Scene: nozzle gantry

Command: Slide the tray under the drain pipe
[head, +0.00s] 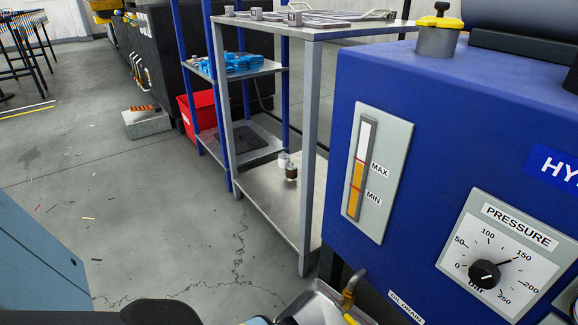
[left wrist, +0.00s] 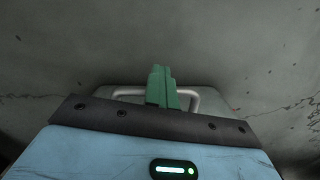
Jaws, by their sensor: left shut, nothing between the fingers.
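The grey metal tray (head: 328,302) is on the floor at the bottom edge of the head view, partly cut off, close to the blue hydraulic unit. The drain pipe (head: 350,289), a brass-coloured spout, comes out low on the unit beside the "OIL DRAIN" label and overlaps the tray in the picture. In the left wrist view my left gripper (left wrist: 161,72) has green fingers shut with nothing between them. The tray's rounded edge and pale bar handle (left wrist: 205,98) show around and behind the fingers; whether they touch is unclear. My right gripper is not in view.
The blue hydraulic unit (head: 400,110) with its oil gauge and pressure dial fills the right side. A metal shelf table (head: 260,185) stands behind it, with a red bin (head: 190,113) beyond. The cracked concrete floor (head: 140,210) at left is mostly clear.

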